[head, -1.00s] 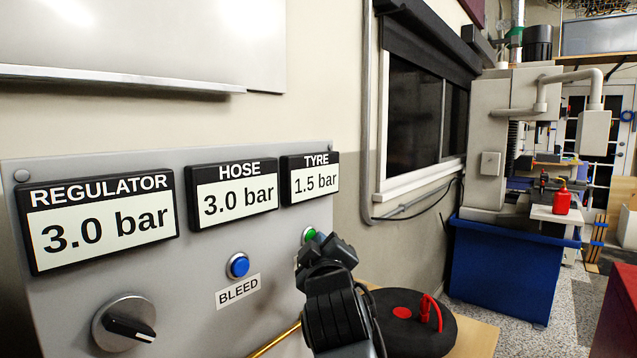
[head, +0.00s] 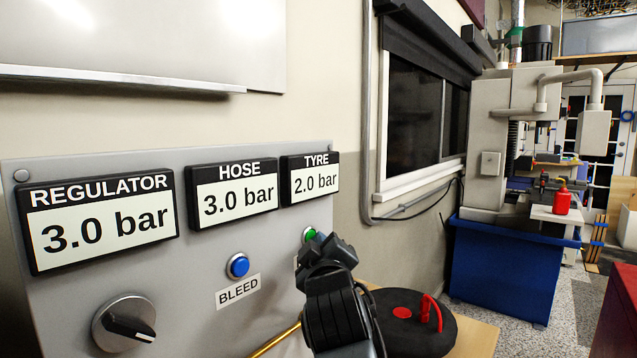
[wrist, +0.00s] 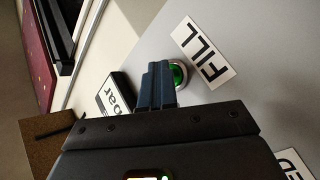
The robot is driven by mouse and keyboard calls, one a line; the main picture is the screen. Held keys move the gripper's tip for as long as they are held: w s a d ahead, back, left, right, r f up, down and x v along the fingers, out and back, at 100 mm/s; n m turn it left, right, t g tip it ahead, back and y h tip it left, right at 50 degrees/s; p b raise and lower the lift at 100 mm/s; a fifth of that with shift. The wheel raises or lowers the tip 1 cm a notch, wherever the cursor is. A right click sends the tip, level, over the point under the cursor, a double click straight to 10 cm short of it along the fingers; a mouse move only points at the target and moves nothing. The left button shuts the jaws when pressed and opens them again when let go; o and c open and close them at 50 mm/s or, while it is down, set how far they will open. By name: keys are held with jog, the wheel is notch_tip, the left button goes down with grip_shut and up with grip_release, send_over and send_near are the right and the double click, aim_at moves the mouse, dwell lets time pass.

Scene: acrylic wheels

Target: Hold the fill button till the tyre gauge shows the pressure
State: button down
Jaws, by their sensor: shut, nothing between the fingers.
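The grey panel (head: 190,300) carries three gauges. The tyre gauge (head: 315,182) reads 2.0 bar, the hose gauge (head: 237,196) 3.0 bar and the regulator gauge (head: 100,228) 3.0 bar. The green fill button (head: 309,234) is partly hidden behind my gripper (head: 322,246). In the wrist view the fill button (wrist: 178,75) sits beside the FILL label (wrist: 205,62). My gripper's fingers (wrist: 163,80) are shut and empty, with their tips at the button, seemingly touching it. How deep the button is pressed cannot be told.
A blue bleed button (head: 238,265) and a regulator knob (head: 124,324) are on the panel, left of my gripper. A black wheel (head: 425,335) with a red hub and red hose lies on a wooden surface at right. A brass-coloured tube (head: 275,341) runs below.

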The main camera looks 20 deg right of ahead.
dwell(0.3)
jog(key=shift+s+d+p, duration=0.4)
jog(key=shift+s+p, duration=0.05)
jog(key=shift+s, duration=0.3)
jog(key=s+d, duration=0.1)
jog(key=s+p, duration=0.1)
jog(key=s, duration=0.1)
jog(key=s+d+p, duration=0.1)
jog(key=shift+s+d, duration=0.2)
jog(key=shift+d, duration=0.1)
dwell(1.7)
